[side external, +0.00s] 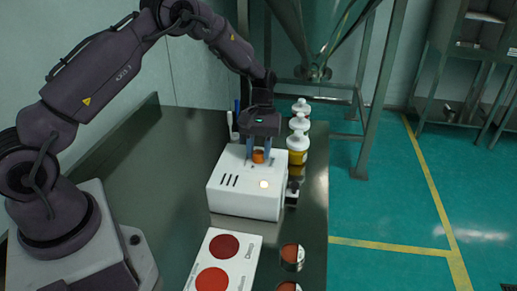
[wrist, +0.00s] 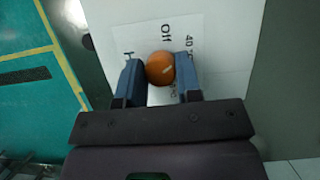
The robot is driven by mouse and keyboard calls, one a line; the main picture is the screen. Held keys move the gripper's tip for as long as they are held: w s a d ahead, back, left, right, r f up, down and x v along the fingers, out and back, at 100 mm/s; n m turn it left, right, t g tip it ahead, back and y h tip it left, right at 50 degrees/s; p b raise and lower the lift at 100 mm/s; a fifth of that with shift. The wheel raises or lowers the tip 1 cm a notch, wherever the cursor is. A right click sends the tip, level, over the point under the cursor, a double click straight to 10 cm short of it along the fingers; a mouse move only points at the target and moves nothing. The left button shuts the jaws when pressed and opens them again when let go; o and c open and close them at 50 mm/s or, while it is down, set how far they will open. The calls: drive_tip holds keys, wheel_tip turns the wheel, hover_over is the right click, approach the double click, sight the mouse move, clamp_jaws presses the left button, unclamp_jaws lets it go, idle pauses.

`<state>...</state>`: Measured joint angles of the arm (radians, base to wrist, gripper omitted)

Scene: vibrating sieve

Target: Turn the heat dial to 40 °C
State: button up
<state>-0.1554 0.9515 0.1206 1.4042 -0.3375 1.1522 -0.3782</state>
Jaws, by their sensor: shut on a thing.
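The orange heat dial (wrist: 159,68) sits on top of a white box-shaped device (side external: 233,200); it also shows in the side view (side external: 258,156). My gripper (side external: 257,160) points down over the device, with its blue fingers on either side of the dial, shut on it. In the wrist view, a label plate (wrist: 150,38) around the dial reads "Off" above it and "40 °" to its upper right; other lettering is partly hidden by the fingers. A small pale mark on the dial lies right of its middle; which label it points at I cannot tell.
White-topped bottles (side external: 298,145) stand behind the device at right. A white card with red circles (side external: 224,262) and small round containers (side external: 292,256) lie in front. The dark bench (side external: 150,190) is clear at left.

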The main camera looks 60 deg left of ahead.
drive_tip(key=shift+m+y, duration=0.3)
drive_tip(key=shift+m, duration=0.4)
drive_tip(key=o, duration=0.9)
drive_tip(key=v, duration=1.3)
drive_tip(key=shift+w, duration=0.2)
drive_tip(key=s+d+r+m+t+y, duration=0.1)
drive_tip(key=s+d+r+m+t, duration=0.1)
drive_tip(key=s, duration=0.7)
drive_tip(key=s+d+r+m+t+y, duration=0.1)
drive_tip(key=s+d+r+m+t, duration=0.2)
drive_tip(key=s+r, duration=0.4)
drive_tip(key=s+d+r+m+t, duration=0.3)
drive_tip(key=s+d+r, duration=0.1)
drive_tip(key=s, duration=0.7)
drive_tip(key=shift+s+d+r+t+y, duration=0.35)
drive_tip(key=shift+t+y, duration=0.05)
